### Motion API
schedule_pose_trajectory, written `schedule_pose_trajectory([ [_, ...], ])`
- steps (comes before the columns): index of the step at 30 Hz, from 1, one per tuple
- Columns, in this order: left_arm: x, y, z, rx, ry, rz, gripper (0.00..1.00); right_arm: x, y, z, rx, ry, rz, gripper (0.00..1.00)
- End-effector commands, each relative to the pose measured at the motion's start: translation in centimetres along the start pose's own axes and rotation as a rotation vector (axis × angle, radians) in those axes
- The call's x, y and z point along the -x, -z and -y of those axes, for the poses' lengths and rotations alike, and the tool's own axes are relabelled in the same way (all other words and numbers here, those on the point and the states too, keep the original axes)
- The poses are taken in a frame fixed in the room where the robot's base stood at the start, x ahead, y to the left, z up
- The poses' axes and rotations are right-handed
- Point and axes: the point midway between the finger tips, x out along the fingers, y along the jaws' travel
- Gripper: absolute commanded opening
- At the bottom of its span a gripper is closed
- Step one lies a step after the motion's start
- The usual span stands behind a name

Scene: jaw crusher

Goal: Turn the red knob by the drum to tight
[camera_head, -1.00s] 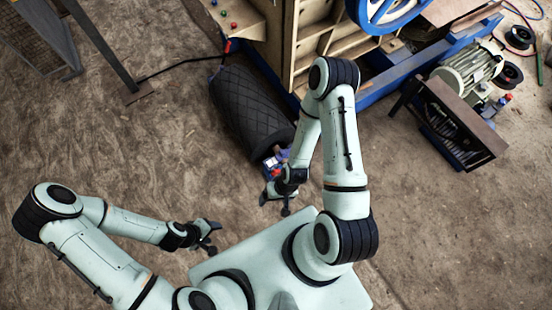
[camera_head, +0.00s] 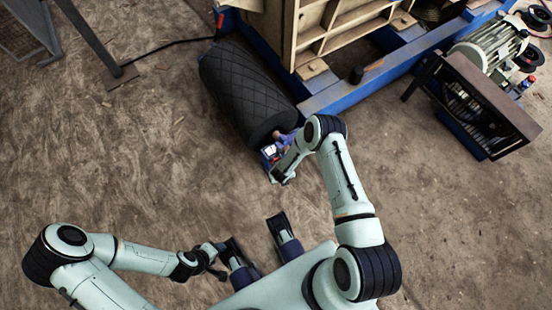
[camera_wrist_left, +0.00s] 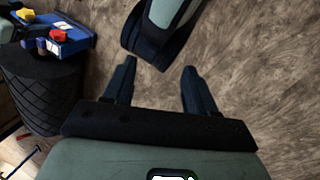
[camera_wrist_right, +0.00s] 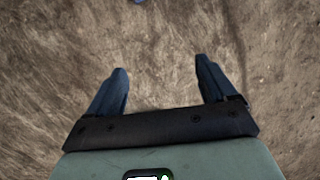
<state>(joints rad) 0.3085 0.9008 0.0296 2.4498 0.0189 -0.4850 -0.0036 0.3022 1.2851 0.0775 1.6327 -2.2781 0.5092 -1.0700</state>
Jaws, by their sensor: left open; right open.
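The dark drum (camera_head: 245,95) with a diamond-pattern cover lies on the floor. At its near end is a small blue unit (camera_head: 268,154), partly covered by my right arm. In the left wrist view, the blue unit (camera_wrist_left: 75,44) shows a red knob (camera_wrist_left: 58,34) on its face and a yellow part (camera_wrist_left: 31,14) beside it. In the head view the knob is too small to make out. My right gripper (camera_head: 282,177) is beside the unit; its wrist view shows open, empty fingers (camera_wrist_right: 158,88) over bare floor. My left gripper (camera_wrist_left: 155,85) is open and empty, away from the unit.
The wooden-panelled machine (camera_head: 350,25) on its blue frame (camera_head: 370,80) stands behind the drum. A motor with a belt guard (camera_head: 475,105) is at the right. Metal legs (camera_head: 95,45) stand at upper left. Floor between is clear.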

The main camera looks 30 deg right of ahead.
Motion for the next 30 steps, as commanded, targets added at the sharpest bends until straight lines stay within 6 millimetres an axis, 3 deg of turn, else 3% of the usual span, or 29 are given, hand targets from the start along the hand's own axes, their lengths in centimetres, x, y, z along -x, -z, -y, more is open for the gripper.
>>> schedule_pose_trajectory([
  [1, -1.3, 0.2, 0.4, 0.001, 0.001, -0.004, 0.56, -1.8, -1.3, -0.1, 0.095, 0.011, 0.061, 0.84],
  [3, -1.9, 0.5, 0.5, 0.001, 0.001, -0.01, 0.56, -2.7, -3.1, -0.1, 0.201, 0.028, 0.132, 0.84],
  [7, -2.4, 0.7, 0.7, 0.002, 0.001, -0.017, 0.56, -3.4, -4.9, -0.3, 0.302, 0.046, 0.202, 0.84],
  [14, -3.4, 2.2, 1.0, 0.005, 0.003, -0.058, 0.56, -5.8, -5.6, -0.2, 0.318, 0.05, 0.212, 0.84],
  [26, -7.5, 8.7, 3.1, 0.023, 0.02, -0.23, 0.56, -14.4, -7.3, -0.1, 0.314, 0.049, 0.21, 0.84],
  [30, -8.6, 7.0, 4.3, 0.038, 0.041, -0.173, 0.56, -15.4, -7.6, -0.1, 0.315, 0.049, 0.21, 0.84],
])
